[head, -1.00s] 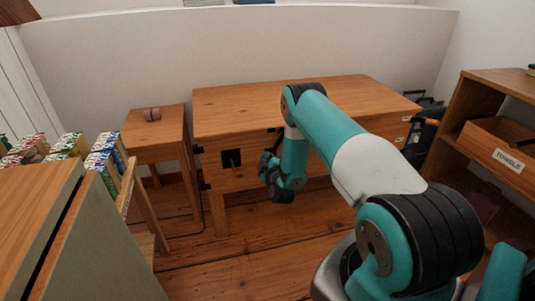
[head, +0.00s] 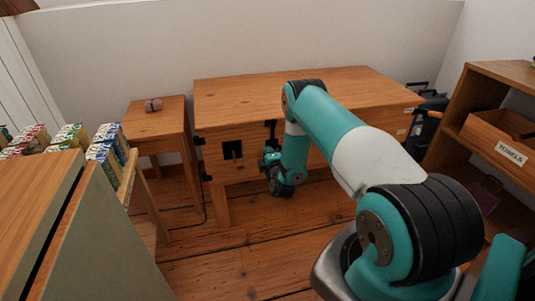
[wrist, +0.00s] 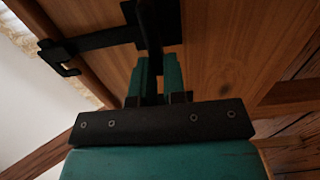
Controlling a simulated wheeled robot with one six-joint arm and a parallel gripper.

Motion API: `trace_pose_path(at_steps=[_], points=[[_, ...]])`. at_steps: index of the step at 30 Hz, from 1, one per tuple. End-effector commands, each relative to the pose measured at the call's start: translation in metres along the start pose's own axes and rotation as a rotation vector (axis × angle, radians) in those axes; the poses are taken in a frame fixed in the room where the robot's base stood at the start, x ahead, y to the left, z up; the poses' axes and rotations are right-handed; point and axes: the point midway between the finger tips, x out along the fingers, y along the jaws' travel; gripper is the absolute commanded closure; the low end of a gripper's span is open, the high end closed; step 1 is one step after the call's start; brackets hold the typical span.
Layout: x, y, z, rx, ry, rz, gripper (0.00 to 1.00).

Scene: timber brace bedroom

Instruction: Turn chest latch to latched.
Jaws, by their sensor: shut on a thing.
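The wooden chest (head: 300,92) stands against the back wall with its lid down. Black latch hardware (head: 271,128) shows at its front, just above my gripper (head: 266,160), and partly behind my arm. In the wrist view, my gripper (wrist: 153,68) has its teal fingers shut on the black latch lever (wrist: 149,35). A black bar (wrist: 100,39) runs left from the latch plate and ends at a hook-shaped piece (wrist: 62,62) near the panel's edge. The fingers cover the lever's lower end. I cannot tell from these views whether the latch is engaged.
A black square plate with a small upright tab (head: 232,150) is on the chest front, left of my gripper. A small side table (head: 155,122) stands left. A shelf with a towels box (head: 500,140) stands right. Floor (head: 230,245) in front is clear.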

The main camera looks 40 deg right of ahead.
Motion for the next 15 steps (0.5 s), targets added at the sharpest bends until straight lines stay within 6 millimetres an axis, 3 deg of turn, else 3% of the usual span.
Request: trace_pose_path(at_steps=[9,10,13,15], points=[[-0.0012,-0.0018,-0.0008,-0.001,0.002,-0.005,1.00],[-0.0012,-0.0018,-0.0008,-0.001,0.002,-0.005,0.86],[-0.0010,-0.0015,-0.0006,-0.001,0.001,-0.004,0.63],[-0.0008,-0.0012,-0.0004,-0.001,0.001,-0.003,0.63]])
